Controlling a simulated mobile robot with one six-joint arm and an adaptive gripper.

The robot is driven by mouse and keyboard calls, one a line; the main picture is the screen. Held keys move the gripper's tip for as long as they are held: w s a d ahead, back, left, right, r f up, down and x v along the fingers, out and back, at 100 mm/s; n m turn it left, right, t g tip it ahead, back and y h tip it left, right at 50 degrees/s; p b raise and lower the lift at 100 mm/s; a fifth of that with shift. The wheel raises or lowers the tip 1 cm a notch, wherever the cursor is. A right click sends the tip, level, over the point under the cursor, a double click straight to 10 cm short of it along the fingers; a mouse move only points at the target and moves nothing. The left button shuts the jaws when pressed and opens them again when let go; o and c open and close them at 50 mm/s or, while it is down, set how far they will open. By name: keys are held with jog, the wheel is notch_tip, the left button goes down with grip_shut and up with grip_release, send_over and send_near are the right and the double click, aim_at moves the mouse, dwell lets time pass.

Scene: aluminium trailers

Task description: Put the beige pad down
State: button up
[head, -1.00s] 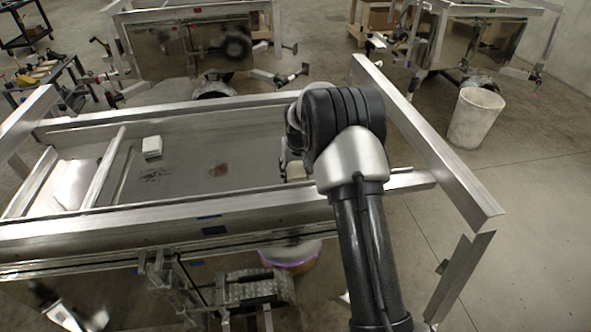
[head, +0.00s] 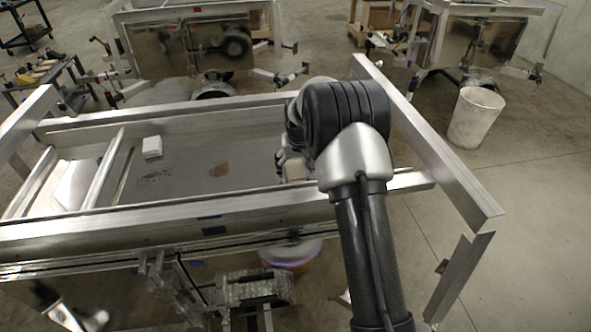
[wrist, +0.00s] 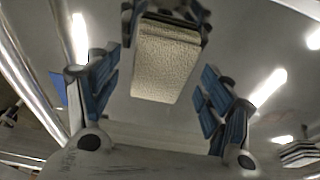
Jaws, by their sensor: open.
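The beige pad (wrist: 165,62) is a textured block in the upper middle of the wrist view. In the head view the beige pad (head: 296,171) shows only partly at the right end of the trailer's grey bed, beside my wrist. My gripper (wrist: 160,80) is open, its blue-padded fingers spread on both sides of the pad with gaps to it. A further finger shows at the pad's top end; I cannot tell whether it touches. In the head view my gripper (head: 281,157) is mostly hidden behind my arm.
A small white block (head: 152,147) lies on the bed (head: 185,185) at left, near dark marks and a brown patch. Aluminium rails (head: 160,228) border the bed. A white bin (head: 475,117) stands on the floor at right. The middle of the bed is clear.

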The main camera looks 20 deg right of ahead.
jog(key=d+v, duration=0.1)
jog(key=v, duration=1)
jog(key=s+a+r+n, duration=0.1)
jog(key=s+a+r, duration=0.3)
jog(key=s+r, duration=0.35)
jog(key=s+a+r, duration=0.5)
jog(key=s+r, duration=0.2)
jog(key=s, duration=0.2)
jog(key=s+a+f, duration=0.1)
jog(key=s+a, duration=0.1)
jog(key=s, duration=0.9)
jog(key=s+a+f+n+t, duration=0.1)
jog(key=s+a, duration=0.1)
jog(key=s, duration=0.9)
jog(key=shift+s+a+y+p, duration=0.25)
jog(key=shift+a+y+p, duration=0.05)
jog(key=shift+a+p, duration=0.05)
jog(key=shift+f, duration=0.1)
notch_tip(320, 180, down, 11)
jog(key=b, duration=1.1)
jog(key=shift+r, duration=0.2)
